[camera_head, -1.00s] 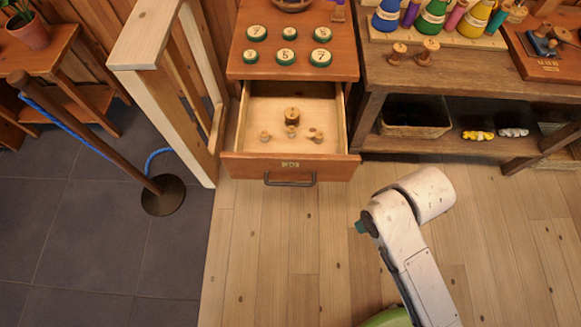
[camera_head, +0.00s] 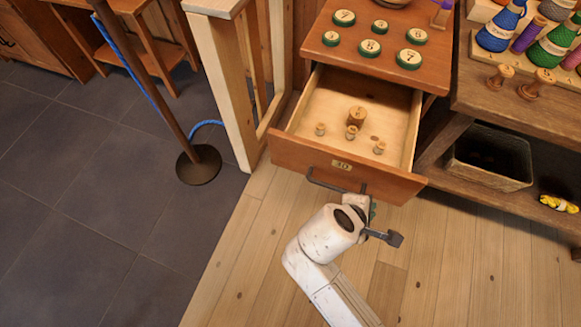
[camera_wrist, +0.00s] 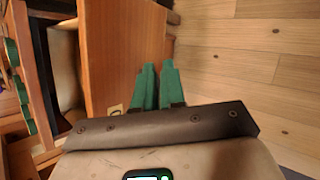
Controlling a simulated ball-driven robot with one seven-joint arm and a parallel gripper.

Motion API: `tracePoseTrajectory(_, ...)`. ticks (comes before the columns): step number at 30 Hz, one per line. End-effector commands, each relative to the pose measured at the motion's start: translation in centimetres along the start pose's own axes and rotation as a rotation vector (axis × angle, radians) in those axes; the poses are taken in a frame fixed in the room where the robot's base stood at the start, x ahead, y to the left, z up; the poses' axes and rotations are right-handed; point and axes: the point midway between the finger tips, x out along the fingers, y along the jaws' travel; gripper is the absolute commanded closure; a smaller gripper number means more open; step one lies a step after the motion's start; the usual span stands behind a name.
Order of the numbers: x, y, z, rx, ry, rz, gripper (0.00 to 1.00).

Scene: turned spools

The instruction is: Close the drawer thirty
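The drawer (camera_head: 290,152) marked 30 stands open under a wooden top, with its inside showing. A dark bar handle (camera_head: 325,186) is on its front; my arm partly covers the handle's right end. My gripper shows mostly hidden behind my wrist in the head view, close to the right part of the drawer front. In the wrist view my gripper (camera_wrist: 159,68) has its green fingers side by side with almost no gap, empty, beside the drawer front (camera_wrist: 125,45). Whether they touch it I cannot tell.
Several small wooden spools (camera_head: 356,116) stand in the drawer. Green-rimmed number discs (camera_head: 369,47) lie on the top above. A shelf unit with a basket (camera_head: 490,158) is at right. A rope post (camera_head: 198,165) and a wooden railing (camera_head: 232,90) stand at left.

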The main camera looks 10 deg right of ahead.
Motion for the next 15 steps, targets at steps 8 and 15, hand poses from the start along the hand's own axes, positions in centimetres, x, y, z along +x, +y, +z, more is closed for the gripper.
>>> tracePoseTrajectory(8, -5.1, 0.7, -14.6, -0.723, -0.259, 0.554, 1.00)
tracePoseTrajectory(15, -11.3, -0.6, -20.6, -1.005, -0.476, 0.829, 1.00)
